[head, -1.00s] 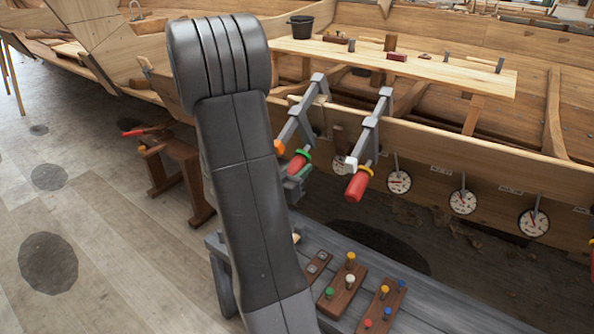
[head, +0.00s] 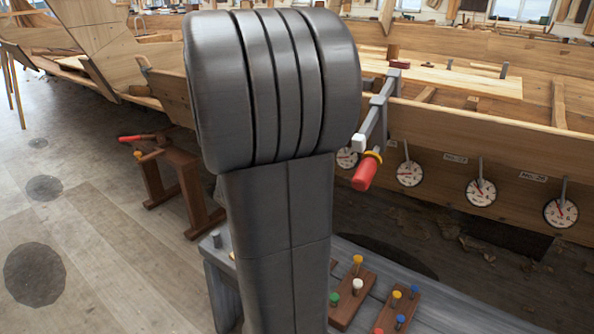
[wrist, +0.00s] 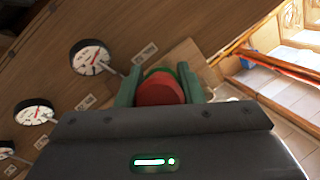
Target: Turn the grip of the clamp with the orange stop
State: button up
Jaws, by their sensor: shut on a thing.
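My gripper (wrist: 163,86) has its green jaws shut on the sides of a red grip (wrist: 160,95) in the wrist view. A green ring (wrist: 160,70) shows just behind this grip. In the head view my arm hides my gripper and this clamp, and its orange stop is in neither current view. Another clamp (head: 376,112) shows in the head view just right of my arm, fixed to the hull's edge. It has a white stop (head: 358,141), a yellow ring and a red grip (head: 366,173) slanting down.
Dial gauges (head: 480,191) hang along the plank below the clamps, right of my arm. A grey bench (head: 440,302) with pegged wooden blocks (head: 352,300) stands in front. A wooden stand (head: 172,185) is at left, with open floor (head: 110,240) before it.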

jog(key=shift+m+b, duration=0.3)
jog(key=shift+b, duration=0.15)
jog(key=o, duration=1)
jog(key=p+v, duration=0.2)
jog(key=v, duration=1.1)
jog(key=shift+s+f, duration=0.15)
jog(key=shift+s, duration=0.3)
